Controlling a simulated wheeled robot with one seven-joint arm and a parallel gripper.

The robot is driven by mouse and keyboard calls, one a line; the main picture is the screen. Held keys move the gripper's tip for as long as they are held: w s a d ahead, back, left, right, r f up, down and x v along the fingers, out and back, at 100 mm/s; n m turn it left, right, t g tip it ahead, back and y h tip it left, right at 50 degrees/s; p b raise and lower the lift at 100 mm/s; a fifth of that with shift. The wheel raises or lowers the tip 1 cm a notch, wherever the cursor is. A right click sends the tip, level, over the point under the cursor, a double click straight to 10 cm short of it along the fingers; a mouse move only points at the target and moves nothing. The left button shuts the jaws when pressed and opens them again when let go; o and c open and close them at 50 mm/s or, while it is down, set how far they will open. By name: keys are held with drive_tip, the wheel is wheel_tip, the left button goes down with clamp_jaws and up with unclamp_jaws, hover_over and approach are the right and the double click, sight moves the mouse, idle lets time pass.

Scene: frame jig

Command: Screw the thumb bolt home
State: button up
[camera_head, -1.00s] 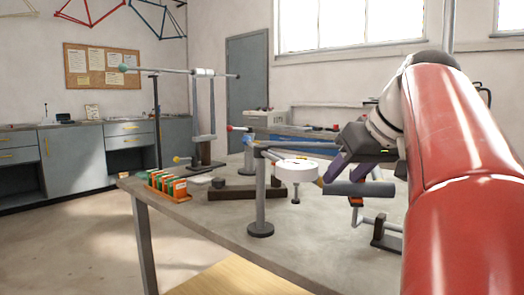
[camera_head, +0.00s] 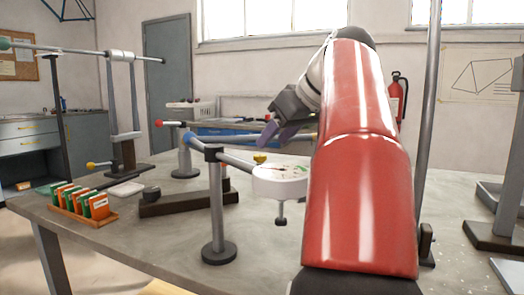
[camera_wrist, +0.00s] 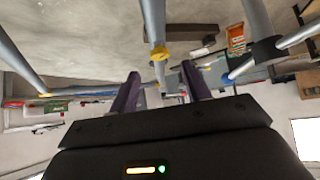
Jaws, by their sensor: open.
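My gripper (camera_head: 276,136) has purple fingers; they are apart with nothing seen between them. In the head view it hangs above and behind a round white tray (camera_head: 264,187), left of my arm. A small yellow piece (camera_head: 259,157) shows behind the tray, below the fingers; I cannot tell whether it is the thumb bolt. In the wrist view the open fingers (camera_wrist: 160,72) point toward a grey tube with a yellow collar (camera_wrist: 160,53), which lies just beyond the fingertips and apart from them. No thumb bolt is clearly identifiable.
A grey post (camera_head: 217,205) on a round foot carries tubes in front of the gripper. An orange rack (camera_head: 84,214) with green-and-orange packets stands at the table's left. A dark bar (camera_head: 186,203) lies between them. My arm hides the bench's right middle.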

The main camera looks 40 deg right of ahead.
sight(260, 155)
drive_tip(key=shift+b+x, duration=0.3)
drive_tip(key=shift+x, duration=1.95)
drive_tip(key=shift+c, duration=0.5)
drive_tip(key=c, duration=0.9)
drive_tip(key=shift+a+m+h, duration=0.35)
drive_tip(key=shift+m+h, duration=0.35)
drive_tip(key=shift+m, duration=0.2)
drive_tip(key=m+h, duration=0.2)
drive_tip(key=shift+m, duration=0.4)
drive_tip(key=o, duration=1)
